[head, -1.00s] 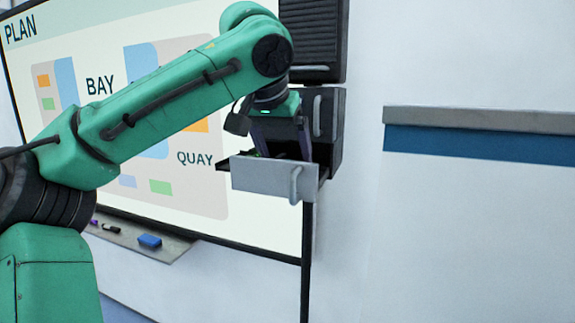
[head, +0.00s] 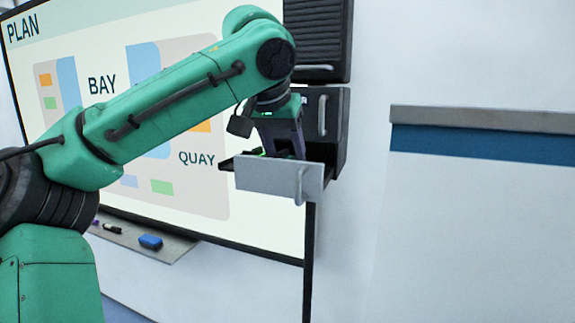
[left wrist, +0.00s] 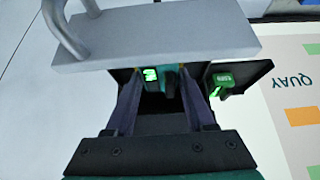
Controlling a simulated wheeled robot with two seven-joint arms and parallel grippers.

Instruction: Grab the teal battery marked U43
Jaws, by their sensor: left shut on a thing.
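My left gripper (head: 280,140) reaches down into an open drawer (head: 278,181), its fingertips hidden behind the grey drawer front in the head view. In the left wrist view the gripper (left wrist: 165,80) is shut on a teal battery (left wrist: 151,75) with a lit green display between its fingers. The display's marking is too small to read, so I cannot confirm U43. My right gripper is not in view.
Another dark block with a green display (left wrist: 222,82) lies in the drawer just outside one finger. The dark cabinet (head: 325,125) stands behind the drawer. A whiteboard (head: 75,100) is at left, with a blue eraser (head: 150,242) on its ledge.

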